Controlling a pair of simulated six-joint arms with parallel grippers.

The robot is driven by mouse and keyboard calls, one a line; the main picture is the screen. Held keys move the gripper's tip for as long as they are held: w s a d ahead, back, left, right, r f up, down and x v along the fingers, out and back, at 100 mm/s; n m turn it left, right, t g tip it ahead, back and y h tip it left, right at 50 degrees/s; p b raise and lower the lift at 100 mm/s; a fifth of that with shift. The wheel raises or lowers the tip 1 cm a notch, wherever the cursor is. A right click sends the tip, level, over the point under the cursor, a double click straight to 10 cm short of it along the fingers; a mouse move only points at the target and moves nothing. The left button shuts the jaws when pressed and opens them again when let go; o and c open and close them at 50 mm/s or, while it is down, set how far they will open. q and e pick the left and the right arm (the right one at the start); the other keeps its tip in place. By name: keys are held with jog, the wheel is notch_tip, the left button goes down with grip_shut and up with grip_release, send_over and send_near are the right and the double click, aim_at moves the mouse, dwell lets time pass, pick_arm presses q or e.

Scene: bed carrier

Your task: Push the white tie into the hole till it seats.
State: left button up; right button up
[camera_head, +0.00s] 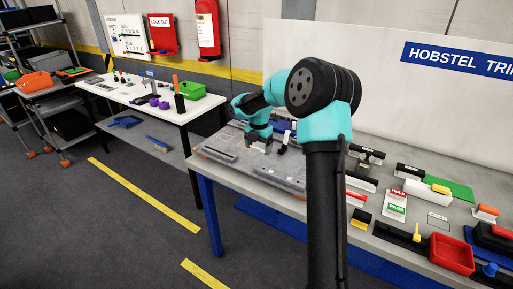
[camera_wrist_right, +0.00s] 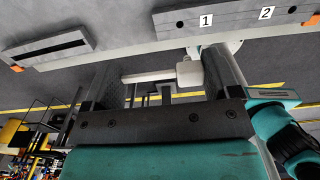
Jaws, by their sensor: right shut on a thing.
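The white tie (camera_wrist_right: 190,75) shows in the right wrist view as a blocky white head with a pale strap running left, between the fingers of my right gripper (camera_wrist_right: 165,80). The gripper is shut on it. A grey bar (camera_wrist_right: 235,20) above carries a dark hole (camera_wrist_right: 180,24) beside label 1 and another hole (camera_wrist_right: 292,9) beside label 2. The tie appears apart from both holes. In the head view my right gripper (camera_head: 262,146) is low over the grey fixture plate (camera_head: 225,160) on the bench; the tie is too small to make out there. My left gripper is not in view.
A grey block with a long dark slot (camera_wrist_right: 48,50) lies at upper left in the wrist view. Red bin (camera_head: 451,254), yellow-handled tool, label cards and black blocks crowd the bench's right side. A second bench (camera_head: 135,95) stands at left; the floor between is clear.

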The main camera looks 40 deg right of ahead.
aim_at(258, 166)
jog(key=shift+f, duration=2.9)
jog(key=shift+f, duration=0.95)
jog(key=o, duration=0.7)
jog(key=shift+o, duration=0.2)
jog(key=shift+r, duration=0.1)
notch_tip(258, 166, up, 17)
jog(key=shift+r, duration=0.15)
